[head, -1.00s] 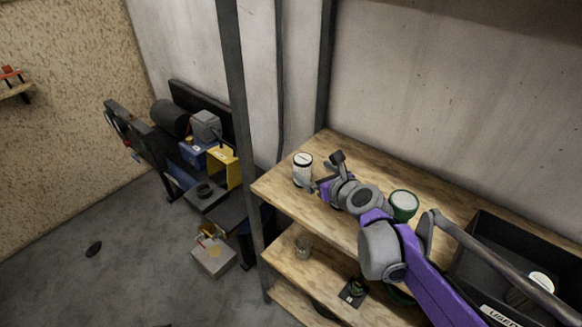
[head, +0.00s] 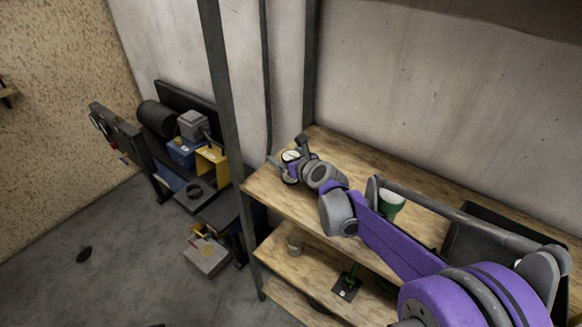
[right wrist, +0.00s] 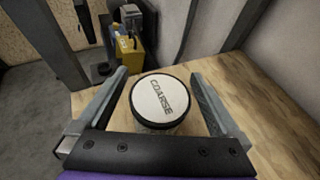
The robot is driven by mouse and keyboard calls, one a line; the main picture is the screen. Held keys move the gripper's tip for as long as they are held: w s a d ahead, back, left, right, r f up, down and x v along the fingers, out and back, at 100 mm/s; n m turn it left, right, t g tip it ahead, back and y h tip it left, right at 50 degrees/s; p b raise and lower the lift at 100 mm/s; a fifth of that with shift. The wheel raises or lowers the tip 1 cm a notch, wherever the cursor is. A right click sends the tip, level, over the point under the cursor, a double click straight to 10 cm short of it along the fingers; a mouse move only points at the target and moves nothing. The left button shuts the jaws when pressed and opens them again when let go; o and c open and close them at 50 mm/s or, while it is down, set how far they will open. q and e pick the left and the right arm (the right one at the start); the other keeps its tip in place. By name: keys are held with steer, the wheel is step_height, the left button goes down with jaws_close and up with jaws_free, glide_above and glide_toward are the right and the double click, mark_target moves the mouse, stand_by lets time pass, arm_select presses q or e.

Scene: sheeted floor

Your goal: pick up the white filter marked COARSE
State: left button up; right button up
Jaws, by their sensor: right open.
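The white filter marked COARSE (right wrist: 160,99) stands upright on the wooden top shelf (right wrist: 259,95), its round white lid with a black rim facing up in the right wrist view. In the head view the filter (head: 291,156) is near the shelf's left end, partly hidden by my right gripper (head: 283,164). In the right wrist view my right gripper (right wrist: 159,82) is open, with one finger on each side of the filter and gaps between the fingers and its rim. My left gripper is not in view.
A green and white container (head: 391,203) stands on the top shelf behind my right arm, and a black bin (head: 462,245) sits farther right. A dark upright post (head: 222,90) is left of the shelf.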

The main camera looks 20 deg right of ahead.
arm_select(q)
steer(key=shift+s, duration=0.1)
arm_select(e)
steer(key=shift+s, duration=0.1)
steer(key=c, duration=1.5)
steer(key=shift+r, duration=0.1)
